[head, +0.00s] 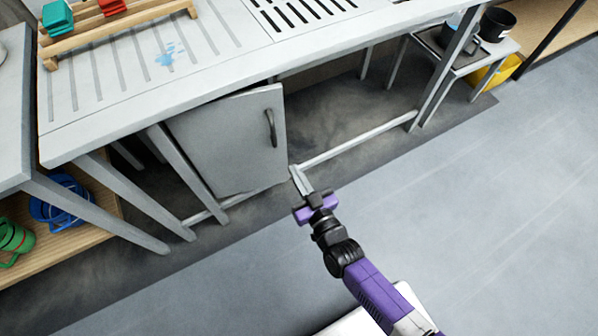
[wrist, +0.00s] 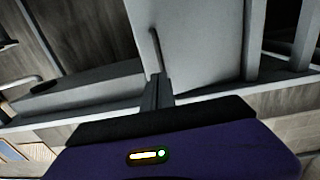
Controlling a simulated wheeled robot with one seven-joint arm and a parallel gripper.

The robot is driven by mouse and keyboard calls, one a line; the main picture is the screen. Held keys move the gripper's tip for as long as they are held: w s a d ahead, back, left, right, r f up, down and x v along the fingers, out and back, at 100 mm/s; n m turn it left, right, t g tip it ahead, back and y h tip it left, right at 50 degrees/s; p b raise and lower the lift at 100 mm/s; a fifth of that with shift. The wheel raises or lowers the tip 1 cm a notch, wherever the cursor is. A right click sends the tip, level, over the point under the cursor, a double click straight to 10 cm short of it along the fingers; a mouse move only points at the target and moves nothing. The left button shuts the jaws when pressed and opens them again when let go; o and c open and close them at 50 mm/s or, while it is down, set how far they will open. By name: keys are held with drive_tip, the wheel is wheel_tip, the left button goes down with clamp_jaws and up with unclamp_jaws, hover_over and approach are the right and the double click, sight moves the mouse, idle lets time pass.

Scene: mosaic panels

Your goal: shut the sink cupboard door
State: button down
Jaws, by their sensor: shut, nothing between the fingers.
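The sink cupboard door (head: 228,140) is a plain grey panel under the steel counter, with a dark upright bar handle (head: 271,127) near its right edge. Its top edge runs at a slight angle to the counter front, so it looks ajar; how far is hard to tell. My gripper (head: 296,174) is shut and empty, by the door's lower right corner. In the wrist view the shut fingers (wrist: 157,91) point towards the door (wrist: 202,38), below the handle (wrist: 155,50). I cannot tell whether they touch the door.
The steel counter (head: 130,95) runs above the door. A frame rail (head: 355,140) runs right of the door near the floor. Left are slanted legs and a shelf with green cups (head: 14,238). A yellow bucket (head: 493,76) stands far right. The grey floor in front is clear.

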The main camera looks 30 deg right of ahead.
sight(275, 137)
drive_tip(key=w, duration=1)
drive_tip(key=shift+w, duration=0.3)
drive_tip(key=shift+d, duration=0.1)
